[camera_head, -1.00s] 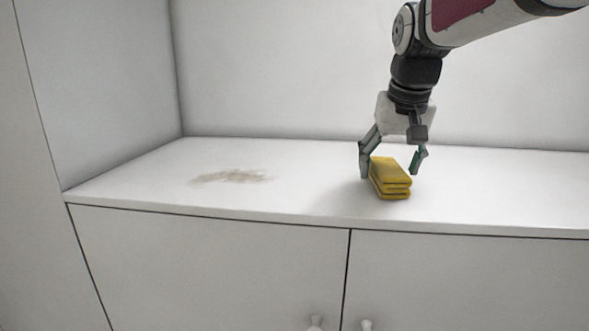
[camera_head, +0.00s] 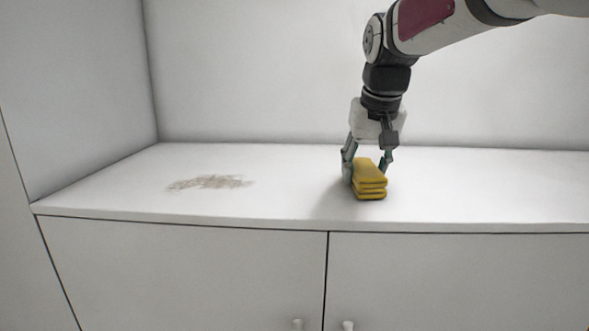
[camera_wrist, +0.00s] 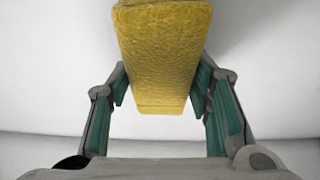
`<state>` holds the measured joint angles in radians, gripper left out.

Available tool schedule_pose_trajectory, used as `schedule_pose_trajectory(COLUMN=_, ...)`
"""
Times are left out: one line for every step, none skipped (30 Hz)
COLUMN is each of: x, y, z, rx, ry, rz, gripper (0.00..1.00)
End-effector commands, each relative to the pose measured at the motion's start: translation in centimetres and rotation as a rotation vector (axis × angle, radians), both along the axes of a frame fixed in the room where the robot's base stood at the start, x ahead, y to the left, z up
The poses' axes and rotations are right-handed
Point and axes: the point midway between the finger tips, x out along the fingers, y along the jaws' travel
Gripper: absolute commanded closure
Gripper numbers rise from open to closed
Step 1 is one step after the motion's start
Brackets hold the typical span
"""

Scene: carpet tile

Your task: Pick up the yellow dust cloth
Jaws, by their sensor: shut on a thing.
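The yellow dust cloth (camera_head: 369,187) is folded in a stack of layers and rests on the white countertop (camera_head: 280,200), right of the middle in the head view. My gripper (camera_head: 367,168) points down over it, with one finger on each side. The fingers are shut on the cloth near its back part. In the wrist view the cloth (camera_wrist: 162,55) stretches up from between the green-padded fingers (camera_wrist: 158,92). No clear lift off the counter shows.
A brownish dust smear (camera_head: 210,182) lies on the counter to the left. White walls close the left and back. Cabinet doors with small knobs (camera_head: 347,325) are below the front edge. The counter is otherwise bare.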

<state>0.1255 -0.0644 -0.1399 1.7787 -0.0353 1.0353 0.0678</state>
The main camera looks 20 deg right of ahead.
Motion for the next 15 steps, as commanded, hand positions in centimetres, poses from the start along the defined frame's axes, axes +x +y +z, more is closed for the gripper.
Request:
schedule_pose_trajectory(x=0.1, y=0.0, z=0.3, rx=-0.001, ry=-0.002, rz=0.000, gripper=0.80)
schedule_pose_trajectory(x=0.1, y=0.0, z=0.6, rx=-0.001, ry=-0.003, rz=0.000, gripper=0.80)
schedule_pose_trajectory(x=0.1, y=0.0, z=0.9, rx=-0.001, ry=-0.004, rz=0.000, gripper=0.80)
schedule_pose_trajectory(x=0.1, y=0.0, z=1.2, rx=-0.001, ry=-0.004, rz=0.000, gripper=0.80)
schedule_pose_trajectory(x=0.1, y=0.0, z=1.5, rx=-0.001, ry=-0.004, rz=0.000, gripper=0.80)
schedule_pose_trajectory(x=0.2, y=0.0, z=2.0, rx=-0.002, ry=-0.005, rz=0.000, gripper=0.80)
schedule_pose_trajectory(x=0.2, y=0.0, z=2.3, rx=-0.001, ry=-0.004, rz=0.000, gripper=0.80)
schedule_pose_trajectory(x=0.2, y=0.0, z=2.8, rx=-0.002, ry=-0.005, rz=0.000, gripper=0.80)
schedule_pose_trajectory(x=0.2, y=0.0, z=3.4, rx=-0.002, ry=-0.005, rz=0.000, gripper=0.80)
schedule_pose_trajectory(x=-0.4, y=0.1, z=3.4, rx=0.000, ry=-0.004, rz=0.000, gripper=0.80)
schedule_pose_trajectory(x=-0.9, y=0.2, z=3.4, rx=0.000, ry=-0.002, rz=0.000, gripper=0.80)
schedule_pose_trajectory(x=-1.5, y=0.3, z=3.4, rx=0.000, ry=-0.004, rz=0.000, gripper=0.80)
schedule_pose_trajectory(x=-2.0, y=0.4, z=3.4, rx=0.000, ry=-0.003, rz=0.000, gripper=0.80)
schedule_pose_trajectory(x=-2.5, y=0.5, z=3.5, rx=0.000, ry=-0.004, rz=0.001, gripper=0.80)
schedule_pose_trajectory(x=-3.2, y=0.6, z=3.6, rx=0.001, ry=-0.005, rz=0.000, gripper=0.80)
